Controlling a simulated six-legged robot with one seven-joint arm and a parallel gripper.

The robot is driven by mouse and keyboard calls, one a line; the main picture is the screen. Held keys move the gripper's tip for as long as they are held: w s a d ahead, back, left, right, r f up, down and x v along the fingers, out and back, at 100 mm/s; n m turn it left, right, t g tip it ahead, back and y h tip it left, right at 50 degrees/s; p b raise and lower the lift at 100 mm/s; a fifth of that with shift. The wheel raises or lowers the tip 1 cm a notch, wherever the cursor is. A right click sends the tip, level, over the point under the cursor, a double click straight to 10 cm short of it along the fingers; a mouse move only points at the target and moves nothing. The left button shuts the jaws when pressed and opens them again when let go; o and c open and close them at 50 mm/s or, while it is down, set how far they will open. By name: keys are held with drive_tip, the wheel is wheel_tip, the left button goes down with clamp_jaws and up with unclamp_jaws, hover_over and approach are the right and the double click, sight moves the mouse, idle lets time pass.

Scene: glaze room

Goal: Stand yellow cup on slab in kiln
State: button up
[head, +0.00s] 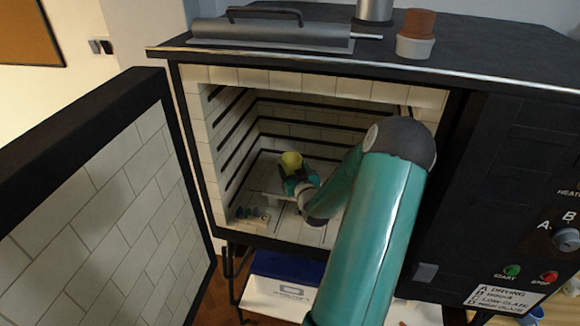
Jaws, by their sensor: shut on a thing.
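The yellow cup (291,160) is inside the open kiln (207,160), upright as far as its visible rim shows. My gripper (293,175) is shut on the cup, in front of it and hiding its lower part. My arm reaches into the kiln from the front right. A pale slab (266,195) shows below and in front of the gripper, partly hidden by my arm. I cannot tell whether the cup touches the slab.
The kiln door (120,215) stands open at the left. Small dark items (245,213) lie near the kiln's front left floor. Grooved walls line both sides. A control panel (530,225) is at right.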

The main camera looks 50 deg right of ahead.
drive_tip(key=shift+s+r, duration=0.15)
drive_tip(key=shift+s, duration=0.1)
drive_tip(key=shift+w+f, duration=0.2)
drive_tip(key=shift+f, duration=0.05)
drive_tip(key=shift+s, duration=0.15)
drive_tip(key=o, duration=1)
drive_tip(key=shift+s, duration=0.1)
drive_tip(key=shift+c, duration=0.2)
drive_tip(key=shift+o, duration=1)
drive_tip(key=shift+a, duration=0.1)
drive_tip(key=shift+r, duration=0.15)
drive_tip(key=v, duration=1.1)
drive_tip(key=shift+s+a, duration=0.25)
drive_tip(key=shift+a, duration=0.05)
